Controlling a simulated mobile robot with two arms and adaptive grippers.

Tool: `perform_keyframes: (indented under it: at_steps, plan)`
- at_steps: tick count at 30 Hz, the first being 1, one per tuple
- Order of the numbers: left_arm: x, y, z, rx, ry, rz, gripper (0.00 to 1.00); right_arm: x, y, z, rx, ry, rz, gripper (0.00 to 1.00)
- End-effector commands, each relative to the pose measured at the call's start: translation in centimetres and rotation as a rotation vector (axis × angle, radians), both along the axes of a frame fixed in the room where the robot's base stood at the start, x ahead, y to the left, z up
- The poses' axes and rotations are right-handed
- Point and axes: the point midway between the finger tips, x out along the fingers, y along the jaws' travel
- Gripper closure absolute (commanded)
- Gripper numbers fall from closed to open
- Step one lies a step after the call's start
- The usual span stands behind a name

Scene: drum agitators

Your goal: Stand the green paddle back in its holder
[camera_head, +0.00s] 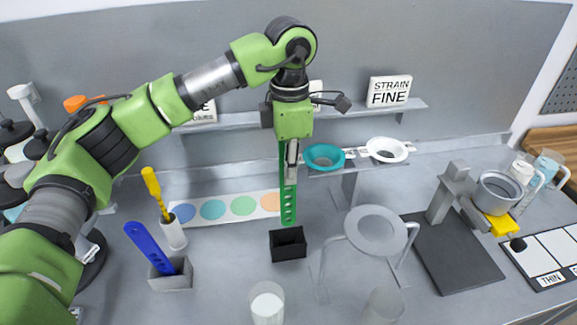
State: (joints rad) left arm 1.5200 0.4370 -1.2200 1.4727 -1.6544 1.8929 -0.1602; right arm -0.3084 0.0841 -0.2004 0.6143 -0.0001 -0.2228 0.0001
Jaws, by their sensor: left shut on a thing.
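My left gripper (291,152) points down and is shut on the upper part of the green paddle (289,205). The paddle hangs upright, with a row of holes in its lower part. Its lower end is just above and behind a small black open-topped holder (288,246) in the head view. I cannot tell the exact gap between them. No paddle stands in the black holder. My right gripper is not in view.
A blue paddle (150,247) leans in a grey holder (171,276) at left, near a yellow tool (155,190) in a white cup (172,234). A glass (267,304) stands in front. A grey ring stand (374,233) is at right. Teal (324,157) and white strainers (388,149) sit behind.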

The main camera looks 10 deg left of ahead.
Motion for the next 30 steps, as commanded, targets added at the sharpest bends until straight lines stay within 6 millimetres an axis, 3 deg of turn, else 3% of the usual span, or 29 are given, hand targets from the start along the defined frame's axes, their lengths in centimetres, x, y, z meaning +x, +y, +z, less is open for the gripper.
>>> perform_keyframes:
  at_steps: [12,30]
  plan:
    - [0.0,0.1,-3.6,-0.001,0.002,0.000,1.00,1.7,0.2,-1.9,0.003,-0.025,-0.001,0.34]
    - [0.0,0.0,-8.5,0.000,0.001,-0.001,1.00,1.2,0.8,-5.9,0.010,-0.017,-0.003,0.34]
